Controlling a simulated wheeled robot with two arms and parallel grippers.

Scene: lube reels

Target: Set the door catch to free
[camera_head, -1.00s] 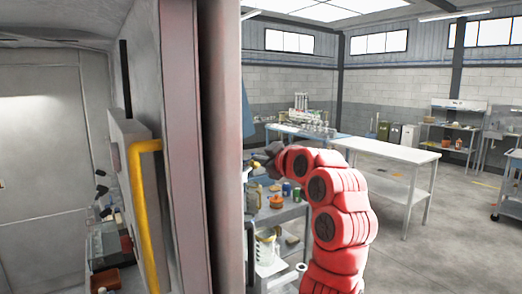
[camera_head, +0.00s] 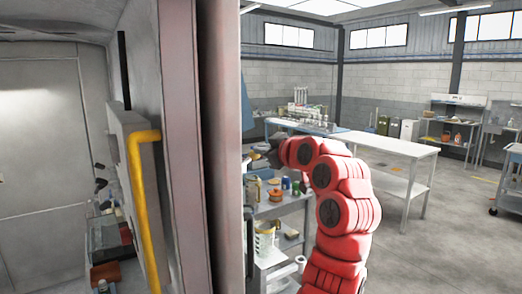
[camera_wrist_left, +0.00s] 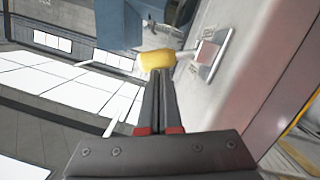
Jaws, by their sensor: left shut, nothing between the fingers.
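The catch shows in the left wrist view as a short lever with a yellow grip (camera_wrist_left: 157,60), standing out from a small plate (camera_wrist_left: 208,53) on a pale panel. My left gripper (camera_wrist_left: 159,77) is shut and empty, its fingertips right at the yellow grip; I cannot tell whether they touch it. In the head view my red arm ends in a dark wrist beside the panel edge (camera_head: 222,150), and the fingers are too small to make out there. The catch is not visible in the head view. My right gripper is not in view.
A yellow bar handle (camera_head: 146,200) stands on the near face at left. Behind my arm is a shelf cart (camera_head: 285,212) with cans and jars. A white table (camera_head: 385,147) stands farther back. Open floor (camera_head: 450,235) lies at right.

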